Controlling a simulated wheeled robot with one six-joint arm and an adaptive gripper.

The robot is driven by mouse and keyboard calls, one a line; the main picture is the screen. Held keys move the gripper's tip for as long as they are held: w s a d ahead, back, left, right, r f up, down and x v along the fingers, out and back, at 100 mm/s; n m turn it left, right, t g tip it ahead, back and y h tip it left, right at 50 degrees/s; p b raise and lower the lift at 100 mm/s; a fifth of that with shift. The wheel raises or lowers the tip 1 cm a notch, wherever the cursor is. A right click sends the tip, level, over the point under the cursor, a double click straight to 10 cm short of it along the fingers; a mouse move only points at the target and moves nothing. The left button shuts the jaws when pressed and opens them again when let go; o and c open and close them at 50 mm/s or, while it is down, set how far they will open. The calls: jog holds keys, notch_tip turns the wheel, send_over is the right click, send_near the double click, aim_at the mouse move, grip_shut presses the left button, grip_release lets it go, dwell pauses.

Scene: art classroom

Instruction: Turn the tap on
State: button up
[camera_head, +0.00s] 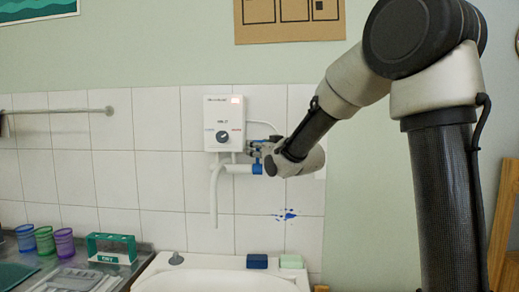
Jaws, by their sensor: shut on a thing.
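The tap is a white pipe (215,195) under a white wall heater (223,122), with its spout hanging down over the sink. A blue tap handle (257,168) sits at the right end of the pipe. My gripper (256,152) reaches in from the right, just below the heater's right edge, and is shut on the blue handle. The fingers and my wrist hide part of the handle, so its exact angle is unclear. No water shows below the spout.
A white sink (220,283) stands below, with a dark blue block (257,261) and a pale green block (291,261) on its back rim. Cups (45,240) and a green-framed box (111,247) stand on the counter at left. A rail (60,111) runs along the tiles.

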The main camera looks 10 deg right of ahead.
jog(key=shift+s+a+f+n+t+y, duration=0.2)
jog(key=shift+s+f+n+t+y, duration=0.1)
jog(key=shift+s+n+t, duration=0.35)
jog(key=shift+s+a+f+n+t+y, duration=0.15)
jog(key=shift+s+n+t+y, duration=0.15)
jog(key=shift+s+n+t, duration=0.35)
jog(key=shift+w, duration=0.1)
jog(key=o, duration=1.3)
jog(key=shift+o, duration=0.2)
jog(key=v, duration=0.7)
jog(key=shift+s, duration=0.2)
jog(key=shift+f, duration=0.1)
